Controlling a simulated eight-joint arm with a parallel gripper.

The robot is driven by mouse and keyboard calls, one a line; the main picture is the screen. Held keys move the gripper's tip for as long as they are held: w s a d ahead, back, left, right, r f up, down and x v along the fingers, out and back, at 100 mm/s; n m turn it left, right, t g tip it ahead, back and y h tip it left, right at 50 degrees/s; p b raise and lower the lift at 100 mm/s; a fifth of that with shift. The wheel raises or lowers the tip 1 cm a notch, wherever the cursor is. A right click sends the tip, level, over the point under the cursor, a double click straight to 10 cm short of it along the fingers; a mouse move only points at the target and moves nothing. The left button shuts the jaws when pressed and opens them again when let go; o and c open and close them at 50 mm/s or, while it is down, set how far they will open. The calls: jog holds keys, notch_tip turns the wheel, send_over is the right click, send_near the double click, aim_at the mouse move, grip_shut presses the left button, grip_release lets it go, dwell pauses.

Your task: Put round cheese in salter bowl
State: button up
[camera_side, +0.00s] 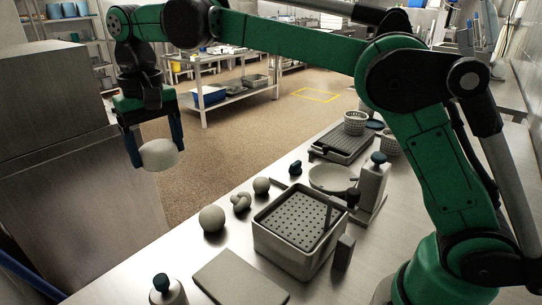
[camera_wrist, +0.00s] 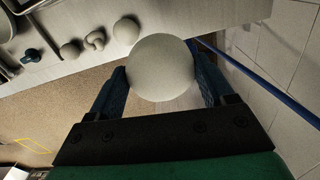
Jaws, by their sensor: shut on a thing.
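My gripper (camera_side: 156,150) is at the upper left of the side view, held high and out past the table's left edge. Its two dark blue fingers are shut on a pale, smooth, rounded thing (camera_side: 160,155), which I take to be the round cheese. In the wrist view the cheese (camera_wrist: 160,66) looks like a ball between the fingertips of my gripper (camera_wrist: 158,75). A shallow round pale dish (camera_side: 331,178), probably the salter bowl, sits on the table behind the perforated tray, far to the right of my gripper. Nothing is seen inside it.
A grey bin with a perforated tray (camera_side: 283,250) stands mid-table, a dark-handled tool over it. Left of it are a grey ball (camera_side: 211,218) and smaller lumps. A flat board (camera_side: 240,277) lies in front. A dark-topped dispenser (camera_side: 372,182) and perforated baskets (camera_side: 355,123) stand beyond.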

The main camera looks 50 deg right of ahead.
jog(key=d+f, duration=0.1)
jog(key=d, duration=0.9)
send_near(332, 184)
jog(key=shift+a+f, duration=0.1)
jog(key=shift+f, duration=2.6)
jog(key=shift+f, duration=0.55)
jog(key=o, duration=1.2)
jog(key=shift+r, duration=4)
